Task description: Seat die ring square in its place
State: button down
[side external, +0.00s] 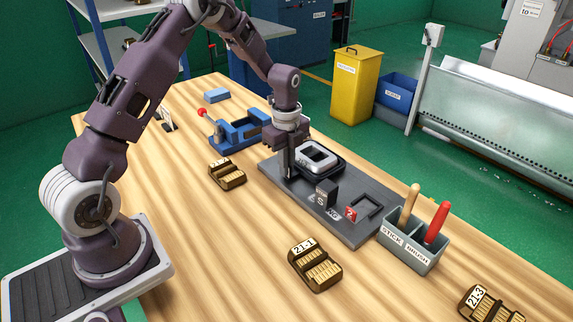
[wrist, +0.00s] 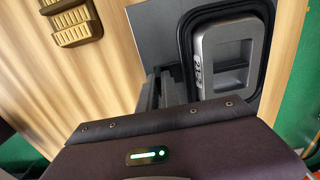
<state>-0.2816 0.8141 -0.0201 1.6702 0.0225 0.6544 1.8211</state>
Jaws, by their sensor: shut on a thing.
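The die ring appears to be the black rounded-square frame (side external: 340,168) around a silver block with a pocket (side external: 318,153) on the dark grey base plate (side external: 345,232). My gripper (side external: 287,172) points down at the ring's left side. In the wrist view my fingers (wrist: 168,88) are close together beside the ring's left edge, shut on it. The exact contact is hidden. I cannot tell whether the ring lies fully flat.
A dark block (side external: 326,193) and a red piece (side external: 351,214) stand on the plate. A grey holder (side external: 413,250) with two handles is at its right end. A blue vise (side external: 240,130) and brown slotted blocks (side external: 227,175) stand around.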

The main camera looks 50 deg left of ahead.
jog(key=shift+f, duration=0.25)
dwell(0.4)
jog(key=c, duration=1.8)
grip_release()
jog(key=shift+r, duration=2.3)
jog(key=shift+o, duration=0.2)
jog(key=o, duration=0.5)
